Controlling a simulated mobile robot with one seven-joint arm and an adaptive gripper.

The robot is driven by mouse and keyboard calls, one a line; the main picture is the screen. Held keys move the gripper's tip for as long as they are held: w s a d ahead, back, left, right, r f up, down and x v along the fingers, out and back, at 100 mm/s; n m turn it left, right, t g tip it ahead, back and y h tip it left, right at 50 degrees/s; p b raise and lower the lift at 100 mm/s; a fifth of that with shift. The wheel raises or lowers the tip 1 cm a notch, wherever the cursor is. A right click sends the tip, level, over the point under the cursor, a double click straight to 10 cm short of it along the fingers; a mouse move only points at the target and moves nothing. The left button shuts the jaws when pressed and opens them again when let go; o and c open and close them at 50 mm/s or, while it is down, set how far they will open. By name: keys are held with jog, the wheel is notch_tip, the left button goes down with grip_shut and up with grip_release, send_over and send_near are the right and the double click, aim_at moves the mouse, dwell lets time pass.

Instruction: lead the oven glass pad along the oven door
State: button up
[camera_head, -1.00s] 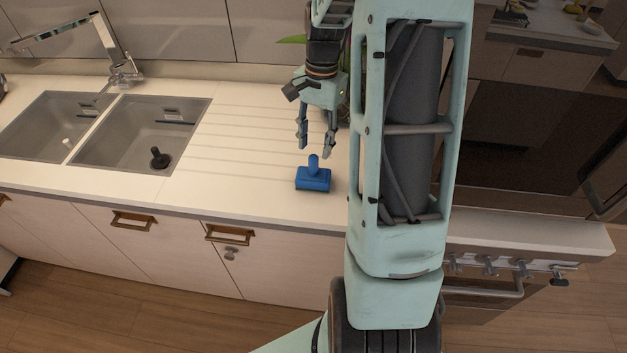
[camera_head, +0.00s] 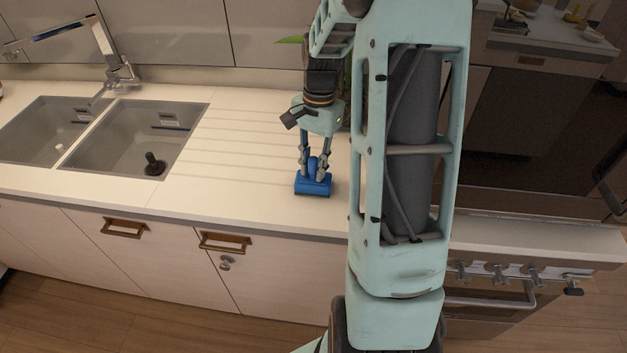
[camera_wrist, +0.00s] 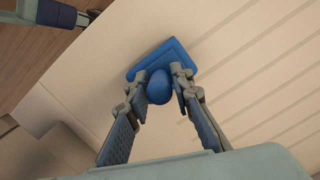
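The blue pad (camera_head: 313,186) with its upright knob handle stands on the white counter to the right of the sink. My gripper (camera_head: 314,170) points down over it, with one finger on each side of the knob. In the wrist view, the pad (camera_wrist: 180,58) lies flat on the counter and its round knob (camera_wrist: 159,88) is between my fingertips (camera_wrist: 158,84). The fingers are apart, and I see no clear grip on the knob.
A double sink (camera_head: 135,135) with a tap (camera_head: 118,68) is at the left. The grooved counter (camera_head: 235,150) between sink and pad is clear. Oven knobs (camera_head: 500,273) and a bar handle (camera_head: 490,300) stick out at the lower right.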

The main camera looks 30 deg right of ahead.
grip_shut()
jog(key=shift+r+p, duration=2.6)
jog(key=shift+r, duration=0.9)
jog(key=shift+r, duration=0.1)
jog(key=shift+r+p, duration=1.8)
jog(key=shift+r, duration=0.6)
